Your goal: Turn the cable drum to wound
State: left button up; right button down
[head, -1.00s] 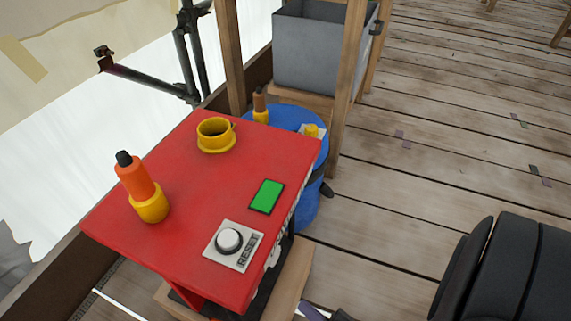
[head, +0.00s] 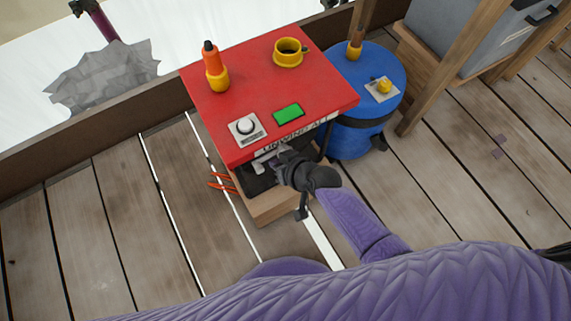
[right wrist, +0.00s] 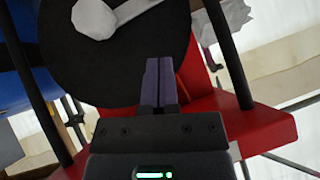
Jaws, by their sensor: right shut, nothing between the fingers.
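The cable drum shows as a large black disc (right wrist: 105,60) in the right wrist view, with a white crank-like lever (right wrist: 100,18) on its face. In the head view the drum is mostly hidden below the red top (head: 325,85) of its stand. My right gripper (head: 278,160) is at the front edge of the stand, just under a white lettered label. In the right wrist view its purple fingers (right wrist: 160,62) are together and empty, in front of the drum's face near its rim. I cannot tell whether they touch it. My left gripper is out of view.
On the red top are an orange bottle-like thing (head: 213,65) in a yellow holder, a yellow cup (head: 288,50), a green pad (head: 288,113) and a RESET button (head: 245,126). A blue barrel (head: 352,140) stands right of the stand. Plank floor (head: 80,235) is clear at left.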

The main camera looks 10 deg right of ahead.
aim_at(259, 166)
jog(key=w+a+f+b, duration=0.1)
jog(key=f, duration=0.1)
jog(key=w+f+b, duration=0.1)
jog(key=f+b, duration=0.1)
jog(key=w+a+f+b, duration=0.1)
jog(key=f+b, duration=0.1)
jog(key=shift+a+f, duration=0.15)
jog(key=shift+a, duration=0.2)
jog(key=shift+a+f+b, duration=0.25)
jog(key=shift+f+b, duration=0.25)
jog(key=shift+f, duration=0.1)
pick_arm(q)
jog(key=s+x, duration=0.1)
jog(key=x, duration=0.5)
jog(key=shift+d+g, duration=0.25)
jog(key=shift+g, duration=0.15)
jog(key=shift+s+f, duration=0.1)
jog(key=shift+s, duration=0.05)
pick_arm(e)
jog(key=shift+s, duration=0.1)
